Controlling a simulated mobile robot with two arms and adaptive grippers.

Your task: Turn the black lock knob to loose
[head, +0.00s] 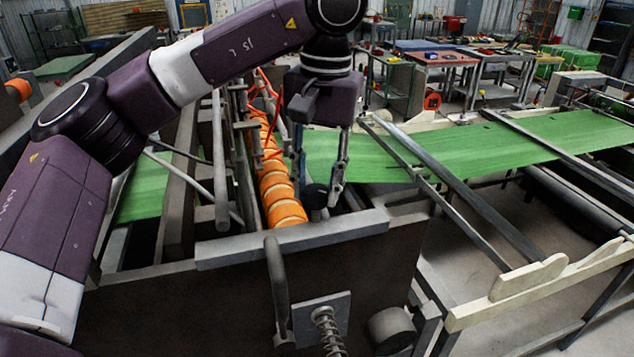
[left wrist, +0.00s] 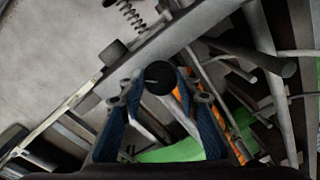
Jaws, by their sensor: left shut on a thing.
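The black lock knob (head: 315,196) sits just behind the front beam of the machine, to the right of the orange roller. My left gripper (head: 320,194) reaches down over it from above, with its fingers on either side of the knob. In the left wrist view the round black knob (left wrist: 159,78) with a pale line on its face lies between the two blue-grey fingertips (left wrist: 158,84), which are shut on it. The knob's lower part is hidden in the head view. My right gripper is in neither view.
The orange-banded roller (head: 278,190) runs back beside the knob. The grey front beam (head: 290,239), a dark lever (head: 276,275) and a spring (head: 327,330) are close in front. A green sheet (head: 480,143) stretches right over metal rails. Work tables stand far behind.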

